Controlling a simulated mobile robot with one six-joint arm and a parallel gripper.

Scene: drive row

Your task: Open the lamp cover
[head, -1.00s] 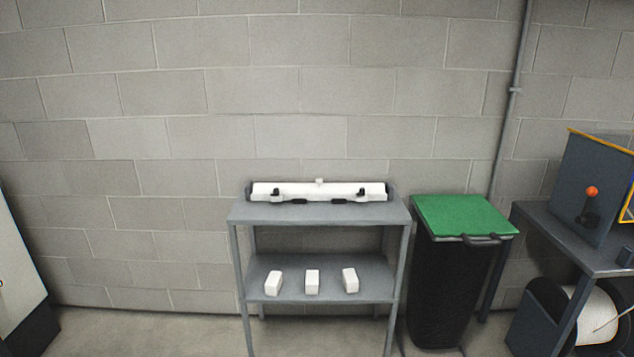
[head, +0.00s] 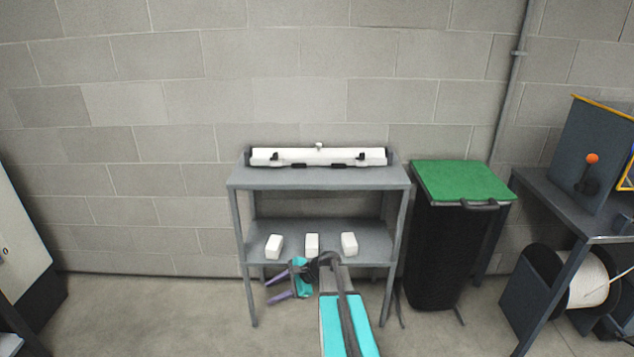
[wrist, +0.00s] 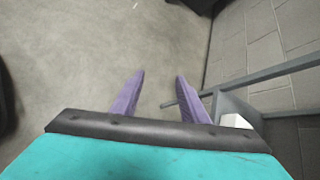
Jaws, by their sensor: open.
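The lamp is a long white fixture (head: 318,157) with dark latches along its front and dark end pieces. It lies on the top of a grey shelf unit (head: 236,182), and its white cover looks closed. My gripper (head: 272,290) is in front of the unit's lower shelf, well below the lamp and touching nothing that I can see. Its two purple fingers are apart and empty. In the wrist view my gripper (wrist: 160,92) shows open over bare floor, with a shelf leg and part of a white block (wrist: 236,121) at the right.
Three white blocks (head: 312,244) stand on the lower shelf. A black bin (head: 447,255) with a green lid (head: 463,181) stands right of the unit. A grey bench (head: 570,210) with a cable reel (head: 588,278) is further right.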

